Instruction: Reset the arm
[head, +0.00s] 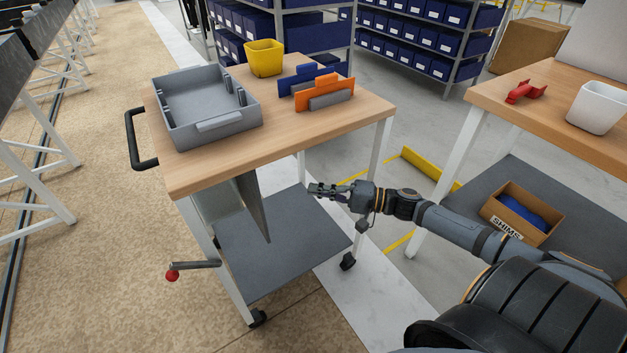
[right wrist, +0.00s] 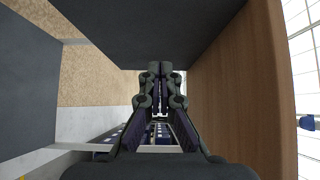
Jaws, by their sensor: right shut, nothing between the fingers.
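My right gripper (head: 320,189) is shut and empty, held out from the right, below the level of the cart's wooden top (head: 345,122) and, in the picture, over the cart's dark lower shelf (head: 290,255). It also shows in the right wrist view (right wrist: 160,70), with its two fingers close together, a dark grey surface beyond the tips and a brown wooden surface to the right. It appears apart from both, though the exact gap is hard to tell. My left gripper is not in view.
On the cart stand a grey tray (head: 205,128), a yellow bin (head: 264,58) and blue, orange and grey pieces (head: 322,95). A grey panel (head: 253,207) hangs under its top. A bench (head: 545,122) at right holds a red part (head: 525,92) and white bin (head: 597,108).

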